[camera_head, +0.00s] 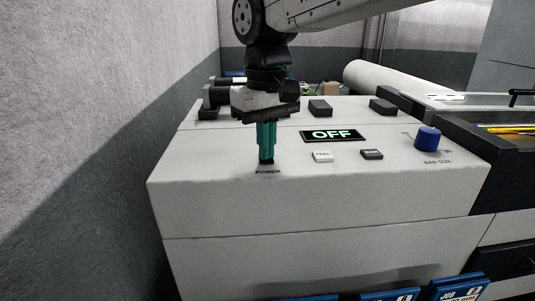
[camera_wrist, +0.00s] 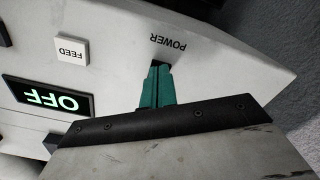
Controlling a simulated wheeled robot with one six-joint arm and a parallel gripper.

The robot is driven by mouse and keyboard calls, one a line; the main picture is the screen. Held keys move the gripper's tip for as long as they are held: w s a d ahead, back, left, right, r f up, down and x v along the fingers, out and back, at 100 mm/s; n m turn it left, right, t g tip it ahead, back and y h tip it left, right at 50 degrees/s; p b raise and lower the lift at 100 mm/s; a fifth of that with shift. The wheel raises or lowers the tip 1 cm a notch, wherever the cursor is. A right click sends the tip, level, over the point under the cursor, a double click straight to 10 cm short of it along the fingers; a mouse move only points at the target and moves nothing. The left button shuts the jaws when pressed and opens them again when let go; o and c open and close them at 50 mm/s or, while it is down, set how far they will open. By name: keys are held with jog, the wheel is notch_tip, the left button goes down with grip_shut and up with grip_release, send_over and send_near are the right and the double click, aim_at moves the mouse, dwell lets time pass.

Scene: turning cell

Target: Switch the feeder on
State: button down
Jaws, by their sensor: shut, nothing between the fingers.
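The feeder (camera_head: 320,210) is a light grey cabinet with a sloped control panel. Its display (camera_head: 332,135) reads OFF in green, and the display also shows in the wrist view (camera_wrist: 46,98). My gripper (camera_head: 267,158) points down with its teal fingers shut, their tips at the black power switch (camera_head: 266,162) just above the POWER label. In the wrist view the fingertips (camera_wrist: 158,72) reach the panel beside the upside-down POWER label. The fingers hide most of the switch, so its position cannot be told. Whether they touch it is unclear.
A white FEED button (camera_head: 322,156), a black BACK button (camera_head: 371,154) and a blue bar-size knob (camera_head: 428,138) sit to the right on the panel. Black blocks (camera_head: 320,107) line its back. A grey wall (camera_head: 100,120) stands close on the left. Blue job bins (camera_head: 455,288) are at the front.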

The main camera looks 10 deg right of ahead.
jog(key=shift+f, duration=0.15)
jog(key=shift+r, duration=3.5)
